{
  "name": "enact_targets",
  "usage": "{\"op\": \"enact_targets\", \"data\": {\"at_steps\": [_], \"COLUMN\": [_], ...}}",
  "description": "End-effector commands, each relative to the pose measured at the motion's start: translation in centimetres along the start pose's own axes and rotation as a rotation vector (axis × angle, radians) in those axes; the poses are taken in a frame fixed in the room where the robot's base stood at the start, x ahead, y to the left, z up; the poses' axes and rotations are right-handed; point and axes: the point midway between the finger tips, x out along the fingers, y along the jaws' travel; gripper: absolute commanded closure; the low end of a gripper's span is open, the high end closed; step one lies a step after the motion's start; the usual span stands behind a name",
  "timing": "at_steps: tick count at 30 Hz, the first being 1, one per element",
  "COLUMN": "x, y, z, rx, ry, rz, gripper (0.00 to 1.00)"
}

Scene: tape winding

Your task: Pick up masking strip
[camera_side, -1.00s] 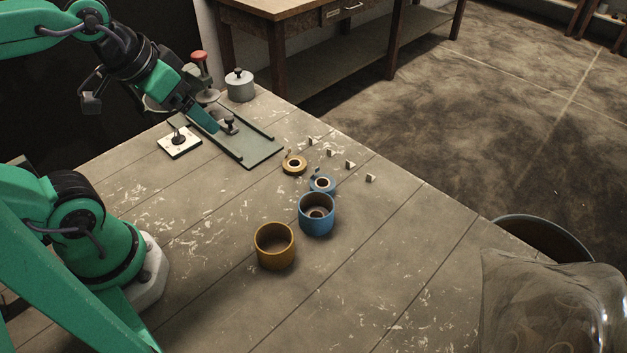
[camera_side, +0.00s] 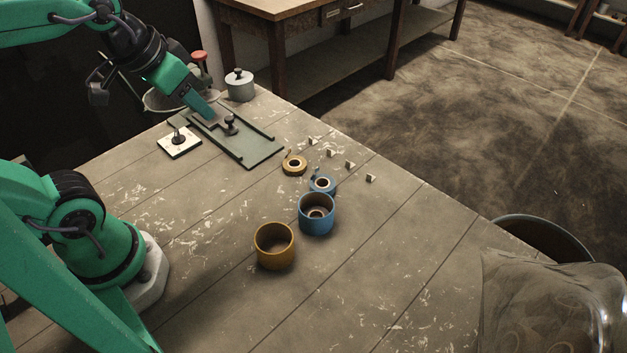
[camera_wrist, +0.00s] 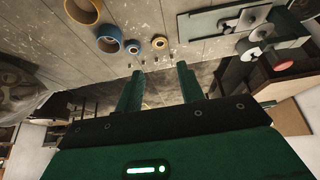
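A tan roll of tape (camera_side: 294,166) lies flat on the table, with a blue roll of tape (camera_side: 322,184) in front of it. In the wrist view the tan roll (camera_wrist: 159,42) and the blue roll (camera_wrist: 132,47) lie beyond the fingertips. Several small pale pieces, one of them here (camera_side: 349,165), stand in a row near the table's right edge; I cannot tell which is the masking strip. My gripper (camera_wrist: 160,72) has its two green fingers apart with nothing visible between them. In the side view it (camera_side: 209,114) is above the grey plate, left of the rolls.
A grey-green plate with rails (camera_side: 249,150) and a white square base with a dark knob (camera_side: 180,143) sit at the back. A blue cup (camera_side: 318,214) and an ochre cup (camera_side: 275,246) stand at the front. A lidded pot (camera_side: 240,86) stands at the far corner.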

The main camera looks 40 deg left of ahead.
Motion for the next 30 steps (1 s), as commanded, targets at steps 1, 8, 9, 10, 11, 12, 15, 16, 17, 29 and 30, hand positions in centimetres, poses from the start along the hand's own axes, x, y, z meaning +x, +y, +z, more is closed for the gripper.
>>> {"op": "enact_targets", "data": {"at_steps": [1, 8, 9, 10, 11, 12, 15, 16, 17, 29, 30], "x": [0.2, 1.2, 1.5, 1.8, 2.0, 2.4, 3.4, 3.8, 4.1, 10.1, 10.9], "y": [0.1, 0.3, 0.4, 0.5, 0.5, 0.6, 0.8, 0.8, 0.9, 1.9, 2.0], "z": [-0.6, -4.0, -4.7, -5.2, -5.6, -6.3, -7.8, -8.3, -8.8, -14.0, -14.5], "rx": [-0.001, -0.007, -0.008, -0.009, -0.010, -0.012, -0.015, -0.016, -0.016, -0.028, -0.029], "ry": [-0.012, -0.069, -0.080, -0.088, -0.097, -0.107, -0.133, -0.142, -0.149, -0.256, -0.267], "rz": [0.001, 0.004, 0.004, 0.005, 0.005, 0.005, 0.006, 0.006, 0.006, 0.004, 0.004], "gripper": [0.62, 0.62, 0.62, 0.62, 0.62, 0.62, 0.62, 0.62, 0.62, 0.62, 0.62]}}
